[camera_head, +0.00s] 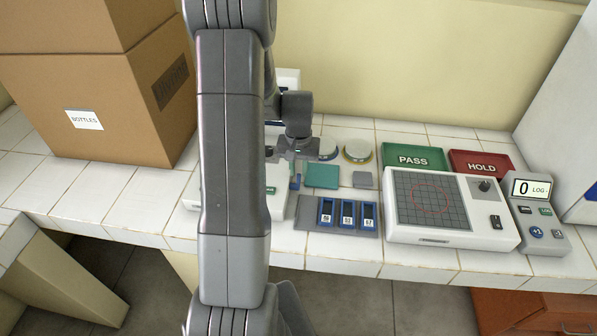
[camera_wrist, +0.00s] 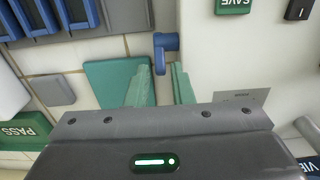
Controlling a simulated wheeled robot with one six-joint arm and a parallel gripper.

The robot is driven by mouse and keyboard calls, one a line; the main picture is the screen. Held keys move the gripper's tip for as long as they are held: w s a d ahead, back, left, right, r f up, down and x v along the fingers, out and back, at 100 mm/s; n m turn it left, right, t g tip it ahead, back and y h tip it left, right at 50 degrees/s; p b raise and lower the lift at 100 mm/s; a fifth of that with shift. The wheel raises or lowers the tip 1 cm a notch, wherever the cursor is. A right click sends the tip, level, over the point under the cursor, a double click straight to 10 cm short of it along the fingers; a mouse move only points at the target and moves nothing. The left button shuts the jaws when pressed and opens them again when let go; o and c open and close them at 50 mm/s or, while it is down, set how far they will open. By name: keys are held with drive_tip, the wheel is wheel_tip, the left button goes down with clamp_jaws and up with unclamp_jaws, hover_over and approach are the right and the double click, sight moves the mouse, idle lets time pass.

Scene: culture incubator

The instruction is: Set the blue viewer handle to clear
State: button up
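The blue viewer handle (camera_wrist: 166,46) is a small bent lever on the side of the white viewer body (camera_wrist: 215,55) in the wrist view. In the head view my arm hides much of the viewer (camera_head: 278,206). My gripper (camera_wrist: 163,80) has two green fingers, apart with an empty gap between them. The handle shows just beyond the fingertips, roughly in line with the gap; whether they touch it I cannot tell. In the head view my gripper (camera_head: 297,168) points down beside the viewer's right side. A green SAVE button (camera_wrist: 233,5) sits on the viewer.
A teal pad (camera_head: 322,175), a blue slide rack (camera_head: 347,214), a gridded light box (camera_head: 437,208), PASS tray (camera_head: 415,159), HOLD tray (camera_head: 485,162) and a counter device (camera_head: 537,215) stand to the right. A cardboard box (camera_head: 90,95) is at left.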

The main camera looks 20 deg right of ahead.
drive_tip(key=shift+f, duration=1.25)
clamp_jaws()
